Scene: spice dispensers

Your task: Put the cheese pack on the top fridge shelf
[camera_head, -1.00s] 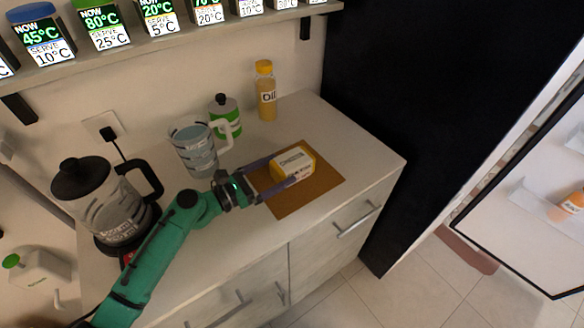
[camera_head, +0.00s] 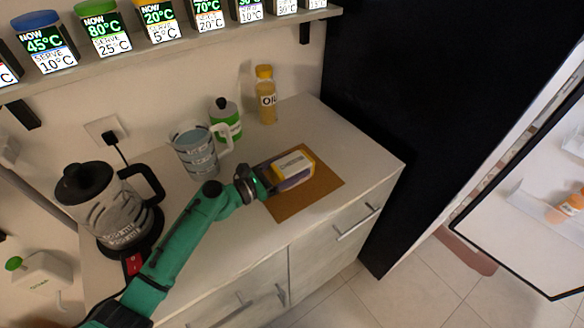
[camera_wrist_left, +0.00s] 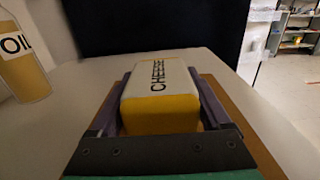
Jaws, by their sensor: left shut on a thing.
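The cheese pack (camera_head: 294,166), yellow with a white label, is on or just above the brown board (camera_head: 318,191) on the counter. In the left wrist view the cheese pack (camera_wrist_left: 161,90) sits between the two fingers, its word CHEESE facing up. My left gripper (camera_head: 285,173) is shut on it from the left side. I cannot tell whether its underside touches the board. The fridge's open door (camera_head: 515,210) shows at the right with a door shelf. The top fridge shelf is not in view. My right gripper is not in view.
An oil bottle (camera_head: 266,96), a green-labelled bottle (camera_head: 226,120) and a measuring jug (camera_head: 195,150) stand behind the arm. A kettle (camera_head: 105,205) stands at the left. A dark tall panel (camera_head: 400,110) rises right of the counter. Floor is clear in front.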

